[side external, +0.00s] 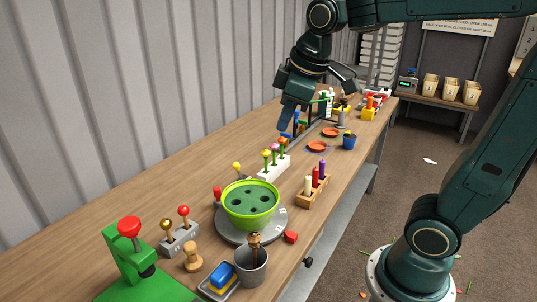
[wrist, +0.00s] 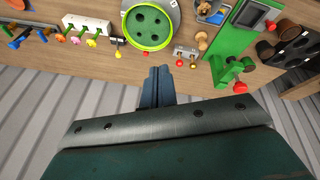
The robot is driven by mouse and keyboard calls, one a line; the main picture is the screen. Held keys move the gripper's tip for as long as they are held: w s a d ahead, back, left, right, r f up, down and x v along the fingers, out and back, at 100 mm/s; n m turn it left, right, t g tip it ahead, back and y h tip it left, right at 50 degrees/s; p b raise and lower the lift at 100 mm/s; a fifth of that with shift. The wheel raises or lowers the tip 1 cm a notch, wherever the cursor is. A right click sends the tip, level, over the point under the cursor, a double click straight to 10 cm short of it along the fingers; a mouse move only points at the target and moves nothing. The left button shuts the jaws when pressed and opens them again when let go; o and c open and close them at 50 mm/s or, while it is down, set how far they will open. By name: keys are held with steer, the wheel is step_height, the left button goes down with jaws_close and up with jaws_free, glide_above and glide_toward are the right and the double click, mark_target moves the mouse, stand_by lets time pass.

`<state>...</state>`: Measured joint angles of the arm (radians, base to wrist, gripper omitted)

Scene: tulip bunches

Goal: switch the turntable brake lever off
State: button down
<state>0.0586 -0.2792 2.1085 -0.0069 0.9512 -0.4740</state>
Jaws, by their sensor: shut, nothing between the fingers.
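The turntable (side external: 262,234) is a grey disc under a green bowl (side external: 250,204); it also shows at the top of the wrist view (wrist: 174,14). A red knob (side external: 217,191) stands at its left edge and a yellow knob (side external: 236,166) behind it. A grey block with two levers (side external: 180,239), one gold-knobbed and one red-knobbed, stands nearer the camera. I cannot tell which of these is the brake lever, nor its position. My gripper (side external: 286,126) is shut and empty, above the far part of the bench. In the wrist view my gripper (wrist: 157,76) points toward the bench, touching nothing visible.
A white flower rack (side external: 273,167) and a wooden holder with coloured handles (side external: 313,190) stand beyond the bowl. A green press with a red knob (side external: 130,250), a grey cup (side external: 251,268) and a wooden stamp (side external: 192,257) are nearer. The wall-side bench strip is mostly clear.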

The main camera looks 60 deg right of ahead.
steer(key=w+d+f+n+g, duration=0.1)
steer(key=w+d+f+n, duration=0.2)
steer(key=w+f, duration=0.3)
steer(key=w+d+f+n+g, duration=0.1)
steer(key=w+d+f+n, duration=0.2)
steer(key=w, duration=0.9)
steer(key=w+d+f+n+g, duration=0.1)
steer(key=w+d+f+n, duration=0.2)
steer(key=w+f, duration=0.6)
steer(key=shift+n, duration=0.9)
steer(key=shift+f, duration=0.2)
steer(key=f, duration=1)
steer(key=shift+w, duration=0.3)
steer(key=shift+s+d+r, duration=0.15)
steer(key=shift+d+r, duration=0.1)
steer(key=shift+d, duration=0.35)
steer(key=shift+s+d+r, duration=0.1)
steer(key=shift+d+r, duration=0.15)
steer(key=shift+d, duration=0.4)
steer(key=shift+s+d+r, duration=0.15)
steer(key=shift+d+r, duration=0.1)
steer(key=shift+d, duration=0.35)
